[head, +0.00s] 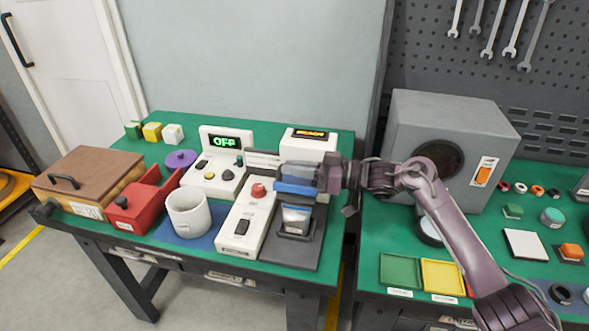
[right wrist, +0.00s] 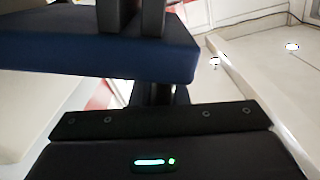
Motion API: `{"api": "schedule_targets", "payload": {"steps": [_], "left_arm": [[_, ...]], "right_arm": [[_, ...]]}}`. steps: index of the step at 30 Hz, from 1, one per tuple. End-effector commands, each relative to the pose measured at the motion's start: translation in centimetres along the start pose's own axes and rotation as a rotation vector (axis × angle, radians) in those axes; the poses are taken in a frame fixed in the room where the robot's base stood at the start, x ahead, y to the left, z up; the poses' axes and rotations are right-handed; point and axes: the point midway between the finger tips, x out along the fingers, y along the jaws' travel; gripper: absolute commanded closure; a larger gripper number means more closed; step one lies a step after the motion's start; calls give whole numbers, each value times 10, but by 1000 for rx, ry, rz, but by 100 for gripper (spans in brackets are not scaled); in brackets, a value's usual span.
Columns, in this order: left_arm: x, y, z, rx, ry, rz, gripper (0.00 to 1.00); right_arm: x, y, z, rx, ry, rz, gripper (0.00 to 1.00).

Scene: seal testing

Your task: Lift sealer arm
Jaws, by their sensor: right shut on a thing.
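The sealer (head: 309,140) stands at the back right of the left table, a white unit with a lit amber display. Its blue arm (head: 297,188) stands above a dark base with a clear-and-blue cup (head: 296,217) under it. My right gripper (head: 322,178) comes in from the right and is shut on the blue arm. In the right wrist view the two dark fingers (right wrist: 130,16) meet the blue arm (right wrist: 120,58) at the top. The fingers hide part of the arm in the head view. My left gripper is out of view.
A white box with a red button (head: 258,191) stands left of the sealer base. A white mug (head: 188,212), a red container (head: 143,203) and a brown-lidded box (head: 88,178) sit further left. A grey machine (head: 455,125) stands on the right table behind my right arm.

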Motion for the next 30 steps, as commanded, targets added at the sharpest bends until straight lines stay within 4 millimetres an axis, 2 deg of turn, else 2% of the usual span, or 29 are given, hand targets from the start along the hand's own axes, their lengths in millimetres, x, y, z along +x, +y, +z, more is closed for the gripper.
{"api": "schedule_targets", "payload": {"steps": [1,9,27,28,30], "left_arm": [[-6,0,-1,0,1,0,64],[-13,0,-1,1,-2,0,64],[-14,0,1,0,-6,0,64],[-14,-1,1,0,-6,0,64],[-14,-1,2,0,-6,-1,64]], "right_arm": [[0,2,-9,26,4,0,100],[0,12,-18,156,5,0,100],[0,16,-21,205,7,-1,100],[0,16,-21,204,7,-1,85],[0,16,-21,204,7,-1,75]]}}
